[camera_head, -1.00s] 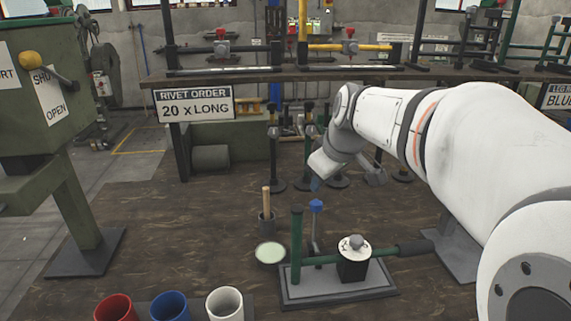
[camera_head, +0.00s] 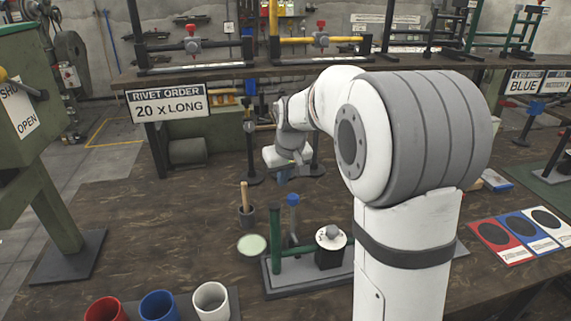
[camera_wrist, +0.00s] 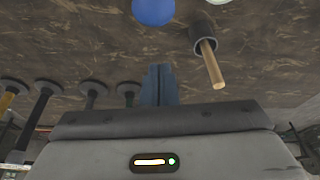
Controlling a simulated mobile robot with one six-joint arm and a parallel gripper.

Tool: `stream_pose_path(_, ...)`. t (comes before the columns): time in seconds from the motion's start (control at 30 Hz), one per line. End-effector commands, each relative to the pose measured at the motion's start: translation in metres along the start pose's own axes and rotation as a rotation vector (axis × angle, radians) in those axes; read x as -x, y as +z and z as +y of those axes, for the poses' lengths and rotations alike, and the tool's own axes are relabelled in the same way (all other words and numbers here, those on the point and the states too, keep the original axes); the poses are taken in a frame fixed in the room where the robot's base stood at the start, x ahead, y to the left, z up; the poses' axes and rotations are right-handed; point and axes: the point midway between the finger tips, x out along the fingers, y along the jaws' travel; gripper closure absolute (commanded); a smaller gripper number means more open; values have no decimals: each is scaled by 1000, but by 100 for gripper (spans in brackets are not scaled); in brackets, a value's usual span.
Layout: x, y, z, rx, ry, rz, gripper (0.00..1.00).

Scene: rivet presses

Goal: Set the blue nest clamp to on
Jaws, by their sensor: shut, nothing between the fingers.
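A blue knob (camera_head: 293,199) tops an upright lever on the fixture base (camera_head: 285,286) in front of me, between a green post (camera_head: 275,240) and a white-topped dark block (camera_head: 333,240). In the wrist view the blue knob (camera_wrist: 153,10) shows at the top edge, beyond my fingertips. My gripper (camera_head: 283,179) is shut and empty, just behind and above the knob, apart from it. Its fingers (camera_wrist: 158,85) show together in the wrist view. A sign reading BLUE (camera_head: 524,82) stands at the right; its small print is unreadable, and I cannot tell which part it labels.
A stick (camera_head: 244,194) stands in a dark cup left of the fixture, near a pale green disc (camera_head: 252,245). Red (camera_head: 103,312), blue (camera_head: 158,306) and white (camera_head: 210,302) cups stand in front. Dark stands (camera_head: 250,155) rise behind the gripper. Bench at left is clear.

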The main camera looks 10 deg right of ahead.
Motion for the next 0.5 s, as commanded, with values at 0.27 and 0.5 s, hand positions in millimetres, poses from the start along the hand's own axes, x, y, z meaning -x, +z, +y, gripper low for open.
stream_pose_path(0.27,6,31,0,1,0,2,100)
stream_pose_path(0.5,8,38,0,0,0,1,100)
